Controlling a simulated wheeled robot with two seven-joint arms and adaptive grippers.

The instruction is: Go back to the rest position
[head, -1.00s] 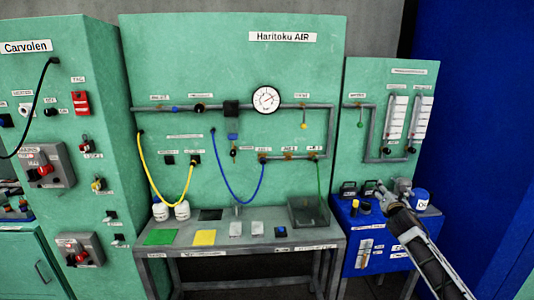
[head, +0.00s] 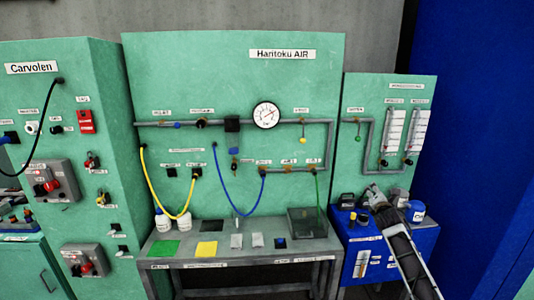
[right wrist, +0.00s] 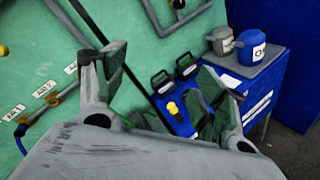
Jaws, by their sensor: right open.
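My right gripper (head: 376,194) shows in the head view at the end of my arm, in front of the top of the blue cabinet (head: 352,262) at the right. In the right wrist view its two fingers (right wrist: 160,82) are spread apart with nothing between them. The cabinet top, with cans and dark-handled containers, lies beyond the fingers there. I cannot tell the exact gap between the gripper and these containers. My left gripper is not in any view.
A green Haritoku AIR panel (head: 270,95) with pipes, a gauge (head: 266,115) and hoses stands behind a grey table (head: 215,268). A blue can (right wrist: 250,45) and a grey can (right wrist: 221,41) stand on the cabinet. The Carvolen cabinet (head: 130,150) is at the left.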

